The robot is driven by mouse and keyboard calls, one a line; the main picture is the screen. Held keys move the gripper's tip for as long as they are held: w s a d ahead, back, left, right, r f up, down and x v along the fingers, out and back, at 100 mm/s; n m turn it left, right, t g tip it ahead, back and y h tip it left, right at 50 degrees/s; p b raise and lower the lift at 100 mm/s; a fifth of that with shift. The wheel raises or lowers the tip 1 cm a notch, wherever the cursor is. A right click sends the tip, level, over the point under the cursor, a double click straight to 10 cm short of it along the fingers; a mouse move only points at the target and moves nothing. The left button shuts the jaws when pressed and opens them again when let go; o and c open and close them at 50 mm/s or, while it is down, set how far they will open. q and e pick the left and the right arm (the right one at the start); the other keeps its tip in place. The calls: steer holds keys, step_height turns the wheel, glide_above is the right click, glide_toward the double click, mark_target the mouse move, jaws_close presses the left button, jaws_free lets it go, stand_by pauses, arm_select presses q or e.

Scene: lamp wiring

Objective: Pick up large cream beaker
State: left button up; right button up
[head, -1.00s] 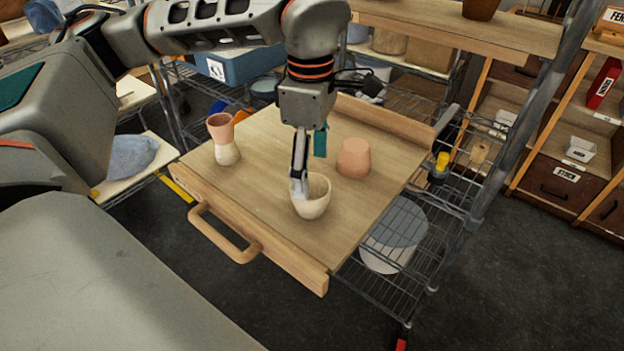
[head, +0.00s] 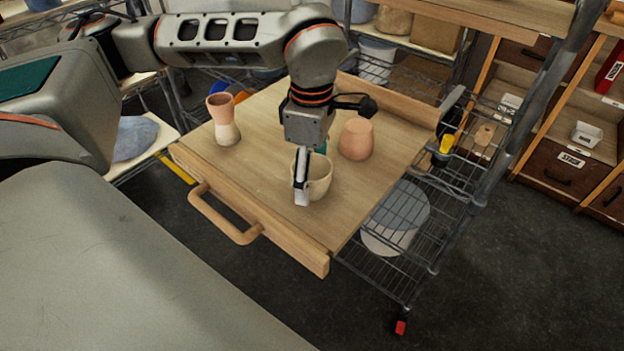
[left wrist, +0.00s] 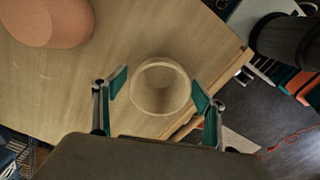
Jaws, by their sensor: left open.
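The large cream beaker (head: 320,182) stands upright on the pull-out wooden board, its open mouth up. In the left wrist view the beaker (left wrist: 160,87) sits between the two teal-padded fingers, seen from above. My left gripper (head: 308,180) is open and points down at the beaker, one finger in front of it in the head view. In the left wrist view the open left gripper (left wrist: 159,92) has a gap on each side of the beaker. The second finger is mostly hidden in the head view. My right gripper is not in view.
A terracotta pot (head: 356,139) stands behind and right of the beaker. A terracotta-and-cream cup stack (head: 224,119) stands at the left of the board (head: 262,128). The board has a front handle (head: 225,219) and a raised back edge. Wire shelving stands at the right.

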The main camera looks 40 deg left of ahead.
arm_select(q)
steer(key=shift+c, duration=0.4)
steer(key=c, duration=1.2)
steer(key=shift+r, duration=0.1)
